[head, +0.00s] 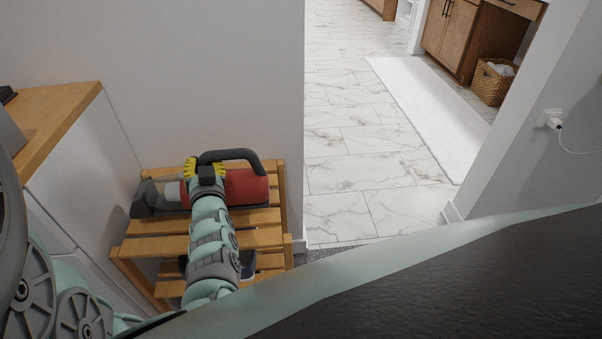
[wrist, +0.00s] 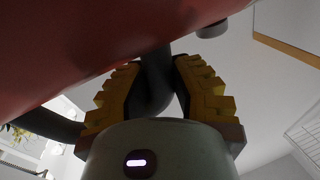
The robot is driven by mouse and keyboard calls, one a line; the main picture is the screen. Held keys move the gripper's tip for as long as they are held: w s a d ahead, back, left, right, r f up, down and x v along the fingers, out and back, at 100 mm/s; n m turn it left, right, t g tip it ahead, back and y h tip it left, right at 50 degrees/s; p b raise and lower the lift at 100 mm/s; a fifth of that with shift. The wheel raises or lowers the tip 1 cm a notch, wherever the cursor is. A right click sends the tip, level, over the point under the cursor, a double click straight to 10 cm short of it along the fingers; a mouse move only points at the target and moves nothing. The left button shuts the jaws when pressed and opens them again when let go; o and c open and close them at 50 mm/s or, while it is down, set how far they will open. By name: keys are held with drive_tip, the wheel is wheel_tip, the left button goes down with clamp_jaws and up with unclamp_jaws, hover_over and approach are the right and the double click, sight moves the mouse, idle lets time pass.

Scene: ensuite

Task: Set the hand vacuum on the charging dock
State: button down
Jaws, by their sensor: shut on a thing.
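The hand vacuum (head: 247,187) has a red body, a dark nozzle at the left and a dark looped handle. It lies lengthwise over the top of a slatted wooden rack (head: 262,238). My gripper (head: 205,170), with yellow pads, is over the vacuum's middle. In the wrist view my gripper (wrist: 157,75) is shut on a dark part of the vacuum, and the red body (wrist: 90,45) fills the upper left. A dark strip shows under the vacuum; I cannot tell whether it is the charging dock or whether the vacuum touches the rack.
A wood-topped cabinet (head: 58,118) stands close at left, and a wall is behind the rack. A dark item (head: 247,266) is on the lower shelf, partly hidden by my arm. The marble floor (head: 350,160) beyond the doorway is open. A white plug (head: 553,121) is in the right wall.

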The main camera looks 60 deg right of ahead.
drive_tip(key=shift+w+d+r, duration=0.1)
drive_tip(key=shift+w+d, duration=0.1)
drive_tip(key=shift+w, duration=0.15)
drive_tip(key=shift+f, duration=0.35)
drive_tip(key=shift+f+b, duration=0.4)
drive_tip(key=shift+f, duration=1)
drive_tip(key=c, duration=0.9)
unclamp_jaws()
drive_tip(key=shift+s, duration=0.15)
drive_tip(key=p+v, duration=0.1)
drive_tip(key=v, duration=1.1)
